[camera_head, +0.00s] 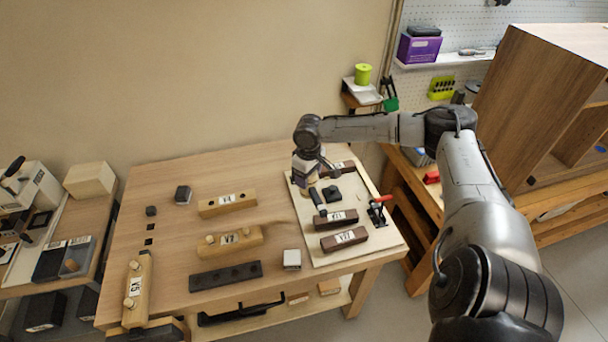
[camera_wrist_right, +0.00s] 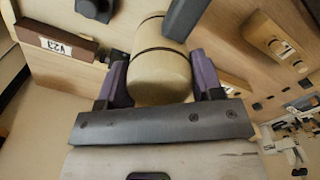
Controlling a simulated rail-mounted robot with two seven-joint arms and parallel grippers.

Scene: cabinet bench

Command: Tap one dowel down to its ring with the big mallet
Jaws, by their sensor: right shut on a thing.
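My right gripper (camera_head: 305,185) is above the pale board at the right of the bench. In the right wrist view (camera_wrist_right: 160,85) its purple fingers are shut on a thick pale wooden cylinder with dark bands, apparently the big mallet's head (camera_wrist_right: 160,75). A dark bar, apparently its handle, crosses the far end (camera_wrist_right: 186,16). A light wooden block (camera_head: 240,246) with dowels (camera_head: 210,239) lies mid-bench. Another dowel block (camera_head: 137,302) lies at the front left. Rings on these dowels are too small to tell. My left gripper is out of view.
Dark brown labelled blocks (camera_head: 343,240) lie on the pale board (camera_head: 305,238). A black holed bar (camera_head: 225,276), a small white-topped block (camera_head: 291,259) and another light block (camera_head: 227,204) lie on the bench (camera_head: 170,240). A wooden cabinet (camera_head: 550,85) stands at right.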

